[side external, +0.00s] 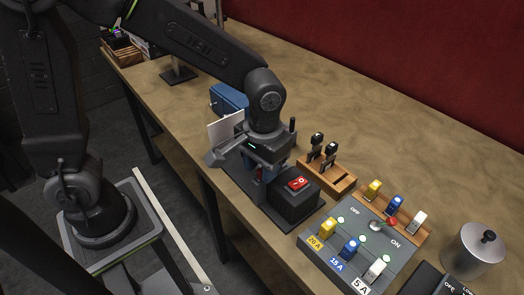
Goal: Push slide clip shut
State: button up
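My gripper (258,172) points down over the work at the middle of the bench, just left of a black box (290,205) with a red rocker switch (298,183). Its fingertips are small and partly hidden, so I cannot tell whether they are open or shut. A bit of blue and red shows at the fingers, too small to make out. A white flat sheet (225,126) stands behind the gripper, beside a blue body (229,99). I cannot pick out the slide clip; my gripper and wrist may hide it.
A metal canister (474,256) stands far right. The back bench (330,100) is clear.

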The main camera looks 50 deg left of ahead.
notch_tip(320, 180, up, 14)
jog(key=shift+d+f, duration=0.2)
jog(key=shift+d, duration=0.1)
jog(key=s+a+f+m+t, duration=0.1)
jog(key=s+a+t, duration=0.4)
jog(key=s+a, duration=0.5)
jog(key=shift+a+f+m+t+h, duration=0.3)
jog(key=shift+a+m+t, duration=0.05)
jog(key=shift+m+t, duration=0.05)
